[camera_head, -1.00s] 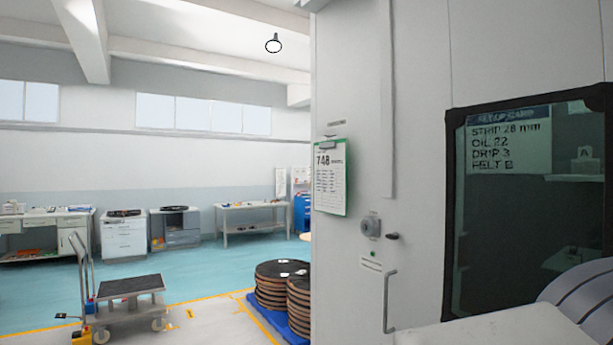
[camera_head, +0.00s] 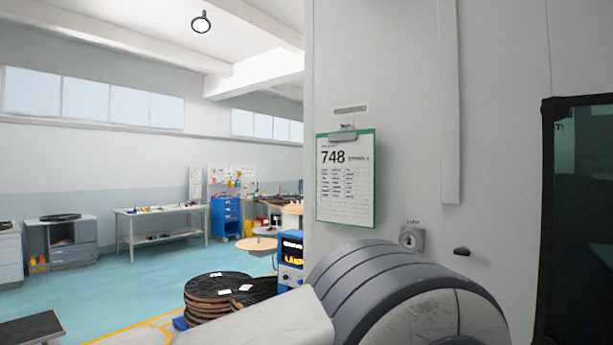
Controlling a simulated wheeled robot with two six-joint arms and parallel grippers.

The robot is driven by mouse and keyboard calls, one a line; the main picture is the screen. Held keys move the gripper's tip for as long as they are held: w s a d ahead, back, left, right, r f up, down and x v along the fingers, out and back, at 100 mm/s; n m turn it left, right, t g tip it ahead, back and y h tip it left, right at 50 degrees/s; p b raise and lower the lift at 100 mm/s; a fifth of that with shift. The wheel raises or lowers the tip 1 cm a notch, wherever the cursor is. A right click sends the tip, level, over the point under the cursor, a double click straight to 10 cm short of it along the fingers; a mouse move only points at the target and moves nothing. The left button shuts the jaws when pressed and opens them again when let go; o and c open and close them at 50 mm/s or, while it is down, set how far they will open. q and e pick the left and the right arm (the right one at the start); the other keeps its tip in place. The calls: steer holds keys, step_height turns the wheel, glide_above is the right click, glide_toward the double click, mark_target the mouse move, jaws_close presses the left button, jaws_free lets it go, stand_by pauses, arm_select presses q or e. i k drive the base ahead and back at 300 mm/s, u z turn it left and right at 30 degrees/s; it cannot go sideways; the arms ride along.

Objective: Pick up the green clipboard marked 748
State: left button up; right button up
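The green clipboard marked 748 (camera_head: 346,205) hangs upright on the pale grey wall of a cabinet or machine, right of the middle. A metal clip at its top hangs from a small hook, under a small label plate. It holds a white sheet with 748 in large print and rows of smaller writing. A part of my own arm, white with a dark grey ribbed joint, crosses the lower middle below the clipboard. It does not cover the clipboard. Neither of my grippers shows in the view.
A knob (camera_head: 411,238) and a dark handle (camera_head: 461,251) sit on the wall right of and below the clipboard. A dark window (camera_head: 580,220) is at the far right. Stacked dark coils (camera_head: 215,290) stand at lower left. A blue box with a display (camera_head: 291,258) is behind my arm.

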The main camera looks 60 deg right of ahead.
mark_target(346, 160)
steer(key=z, duration=0.3)
steer(key=i, duration=1)
steer(key=z, duration=1.55)
steer(key=i, duration=0.8)
steer(key=z, duration=0.8)
